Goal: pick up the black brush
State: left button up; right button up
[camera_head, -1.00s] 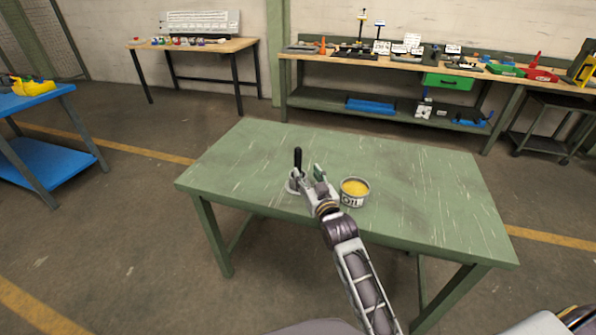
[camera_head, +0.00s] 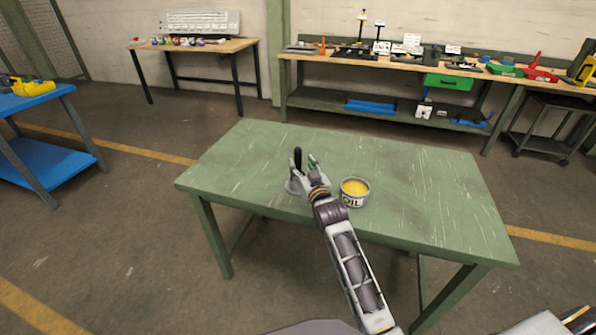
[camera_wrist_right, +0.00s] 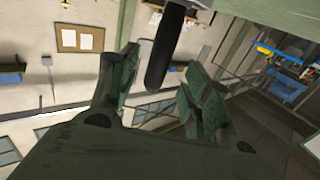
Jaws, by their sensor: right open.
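My left gripper is not in view.
An open can of yellow oil (camera_head: 354,192) stands on the green table (camera_head: 420,190) just right of my right gripper. The right part of the tabletop is clear. A workbench with tools (camera_head: 400,62) stands along the back wall.

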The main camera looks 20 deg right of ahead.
aim_at(299, 159)
jog(key=shift+w, duration=0.1)
jog(key=shift+w+r, duration=0.2)
jog(key=shift+w, duration=2.3)
grip_shut()
